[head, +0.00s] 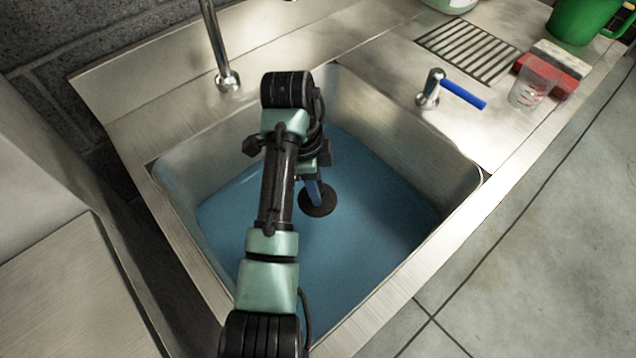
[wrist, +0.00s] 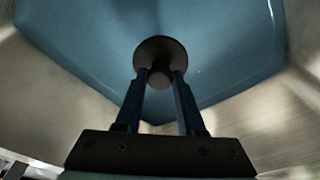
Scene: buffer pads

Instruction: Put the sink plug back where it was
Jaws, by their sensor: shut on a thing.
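The sink plug is a dark round disc (head: 318,199) with a knob, seen over the blue sink floor in the head view. It also shows in the wrist view (wrist: 160,50), between the fingertips. My gripper (head: 314,188) points down into the sink and is shut on the plug's knob; its blue fingers (wrist: 160,78) reach the knob from both sides. The sink (head: 375,235) has metal walls and a blue surface at the bottom. I cannot tell whether the plug touches that surface. No drain hole shows.
A metal tap (head: 225,70) stands behind the sink. A lever with a blue handle (head: 462,95) is at the right rim. A drain grate (head: 468,50), clear cup (head: 533,85), red block (head: 568,80) and green container (head: 580,20) stand further right.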

